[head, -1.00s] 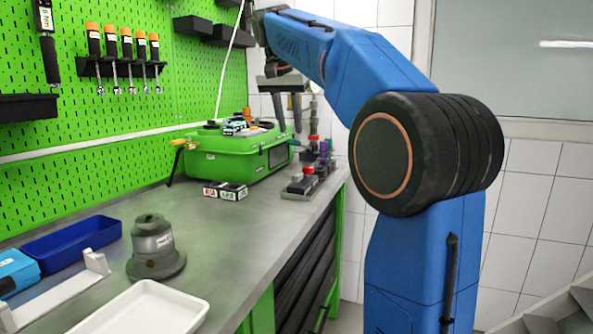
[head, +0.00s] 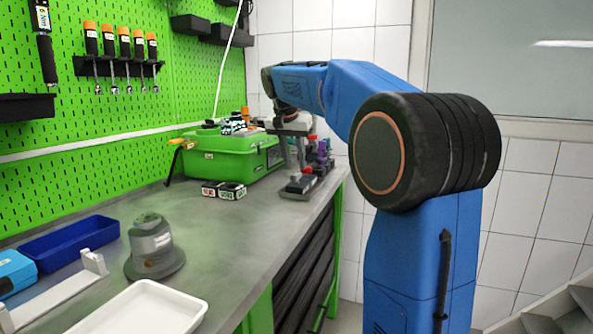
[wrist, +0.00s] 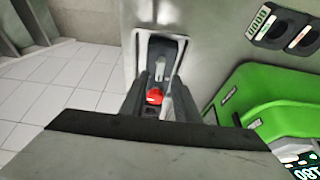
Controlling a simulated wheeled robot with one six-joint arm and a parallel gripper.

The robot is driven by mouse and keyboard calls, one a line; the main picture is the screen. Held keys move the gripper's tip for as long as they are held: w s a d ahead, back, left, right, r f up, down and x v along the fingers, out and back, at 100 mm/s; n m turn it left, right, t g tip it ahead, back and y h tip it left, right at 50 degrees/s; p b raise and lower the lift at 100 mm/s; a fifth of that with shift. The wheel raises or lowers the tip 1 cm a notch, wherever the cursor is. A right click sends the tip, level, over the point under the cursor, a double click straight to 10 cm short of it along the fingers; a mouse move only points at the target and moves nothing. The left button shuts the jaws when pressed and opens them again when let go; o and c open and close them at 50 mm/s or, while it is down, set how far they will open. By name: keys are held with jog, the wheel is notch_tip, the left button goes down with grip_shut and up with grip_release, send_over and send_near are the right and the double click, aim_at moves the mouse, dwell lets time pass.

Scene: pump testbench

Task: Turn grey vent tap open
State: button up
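The valve stand (head: 300,191) sits at the far right edge of the bench, with a red tap (head: 308,170) and purple parts (head: 322,147) on it. My gripper (head: 295,168) points down over the stand, its two fingers apart with nothing visibly held. In the wrist view my gripper (wrist: 155,92) looks down on a red part (wrist: 154,96) showing between the fingers. A light grey lever-like piece (wrist: 160,70) lies just beyond it; I cannot tell for sure that it is the grey vent tap. My fingers hide part of the stand.
A green case (head: 225,158) stands left of the stand, with two small black-and-white blocks (head: 223,190) in front. A grey pump-like unit (head: 154,248), a white tray (head: 145,308) and a blue bin (head: 70,243) are nearer. The middle of the bench is clear.

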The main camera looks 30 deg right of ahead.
aim_at(297, 173)
jog(key=shift+x, duration=1.9)
grip_shut()
